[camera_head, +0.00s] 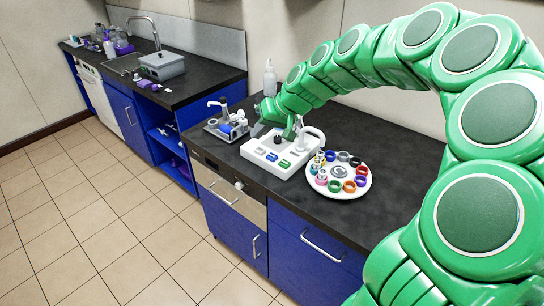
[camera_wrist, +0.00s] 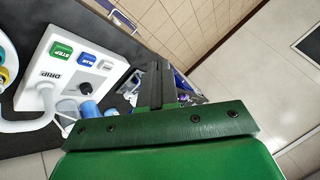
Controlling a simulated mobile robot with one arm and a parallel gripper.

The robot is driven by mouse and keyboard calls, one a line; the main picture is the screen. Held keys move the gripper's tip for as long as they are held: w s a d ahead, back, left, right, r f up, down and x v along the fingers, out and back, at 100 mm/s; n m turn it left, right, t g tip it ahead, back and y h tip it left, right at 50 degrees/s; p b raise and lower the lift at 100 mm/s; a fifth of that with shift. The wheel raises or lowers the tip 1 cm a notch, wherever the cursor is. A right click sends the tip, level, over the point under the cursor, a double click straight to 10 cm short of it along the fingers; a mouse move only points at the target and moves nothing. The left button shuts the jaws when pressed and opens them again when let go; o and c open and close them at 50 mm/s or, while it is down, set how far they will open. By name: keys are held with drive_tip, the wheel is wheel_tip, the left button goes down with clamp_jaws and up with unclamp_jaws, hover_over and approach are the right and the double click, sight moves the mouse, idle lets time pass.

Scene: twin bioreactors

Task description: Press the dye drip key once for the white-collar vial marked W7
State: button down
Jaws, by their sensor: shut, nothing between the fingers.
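A white dye station (camera_head: 272,160) stands on the dark counter, with a grey, a blue and a green key along its front. In the wrist view its keys are a green STEP key (camera_wrist: 62,50), a blue key (camera_wrist: 86,58) and a pale key (camera_wrist: 107,67); the word DRIP (camera_wrist: 51,75) is printed behind them. A round white carousel (camera_head: 340,196) with several coloured collars sits right of it. I cannot pick out the W7 marking. My gripper (camera_wrist: 157,84) is shut and empty, right of the keys in the wrist view, apart from them. Its fingertips are unclear in the head view.
A dispenser stand with blue parts (camera_head: 228,128) is left of the station, and a clear bottle (camera_head: 269,78) stands behind. A sink counter (camera_head: 190,82) with a grey box (camera_head: 161,66) is farther left. The counter right of the carousel is partly hidden by my arm.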

drive_tip(key=w+d+f+t, duration=0.1)
drive_tip(key=w+d+f, duration=0.15)
drive_tip(key=w, duration=0.45)
drive_tip(key=m+t, duration=0.1)
drive_tip(key=m, duration=0.1)
hover_over(275, 156)
wheel_tip(275, 156, down, 4)
drive_tip(key=shift+f, duration=0.25)
drive_tip(key=shift+s+f, duration=0.1)
drive_tip(key=shift+f, duration=4.3)
drive_tip(key=shift+f, duration=0.2)
drive_tip(key=shift+f, duration=0.2)
drive_tip(key=shift+f, duration=0.4)
drive_tip(key=shift+r, duration=0.85)
